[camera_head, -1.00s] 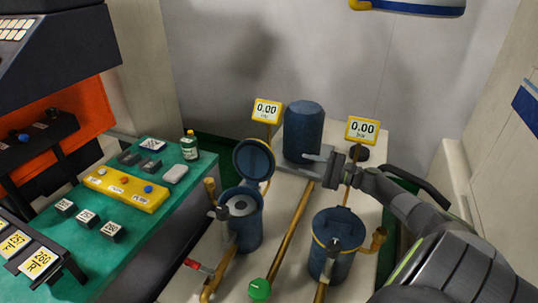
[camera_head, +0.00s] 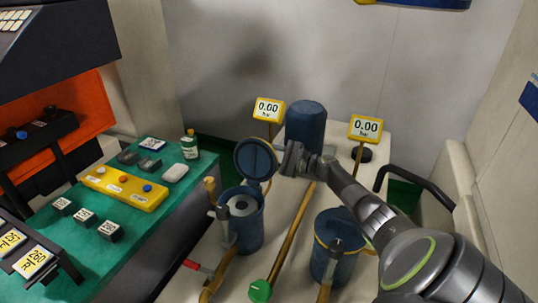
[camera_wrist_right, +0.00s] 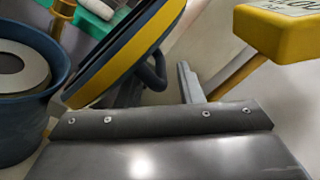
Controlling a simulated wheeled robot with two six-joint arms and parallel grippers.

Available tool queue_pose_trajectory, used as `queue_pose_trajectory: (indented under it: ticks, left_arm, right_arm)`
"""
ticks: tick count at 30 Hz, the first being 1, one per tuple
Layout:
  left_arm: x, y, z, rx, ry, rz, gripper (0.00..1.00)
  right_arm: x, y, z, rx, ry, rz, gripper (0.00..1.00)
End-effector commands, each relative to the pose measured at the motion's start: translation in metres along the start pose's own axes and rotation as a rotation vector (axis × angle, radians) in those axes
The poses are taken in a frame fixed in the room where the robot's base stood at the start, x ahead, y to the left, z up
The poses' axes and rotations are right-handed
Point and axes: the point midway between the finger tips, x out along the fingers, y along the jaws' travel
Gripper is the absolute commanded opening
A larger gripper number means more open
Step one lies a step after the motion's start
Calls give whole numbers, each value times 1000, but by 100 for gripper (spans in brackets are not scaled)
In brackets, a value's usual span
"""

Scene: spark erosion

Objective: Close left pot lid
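The left pot (camera_head: 250,232) is a blue cylinder with a pale ring-shaped insert inside. Its blue lid (camera_head: 256,159) stands raised at the back, inner face toward me. My right gripper (camera_head: 284,159) is at the lid's right edge, seemingly behind it. In the right wrist view the lid (camera_wrist_right: 130,45) shows edge-on with a yellow band, close to a grey finger (camera_wrist_right: 190,82). The fingers look apart; the lid partly hides that area, so contact is unclear. My left gripper is not in view.
Two yellow gauges (camera_head: 269,109) (camera_head: 365,128) read 0.00 bar. A taller blue cylinder (camera_head: 306,124) stands behind. Brass pipes (camera_head: 292,235), a green knob (camera_head: 260,290) and a red-handled valve (camera_head: 192,265) surround the pots. A green bench (camera_head: 68,232) lies left.

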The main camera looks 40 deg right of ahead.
Motion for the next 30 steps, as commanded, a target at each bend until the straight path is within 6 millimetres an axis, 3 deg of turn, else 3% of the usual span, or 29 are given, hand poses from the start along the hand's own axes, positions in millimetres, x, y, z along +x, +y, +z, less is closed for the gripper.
queue_pose_trajectory:
  ticks: [4,12,30]
  left_arm:
    - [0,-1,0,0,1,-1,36]
    - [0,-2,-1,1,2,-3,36]
    - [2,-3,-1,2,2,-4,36]
  right_arm:
    - [0,0,0,0,0,0,32]
    - [0,-1,1,-1,-1,-2,0]
    - [0,-5,8,-45,-5,-6,0]
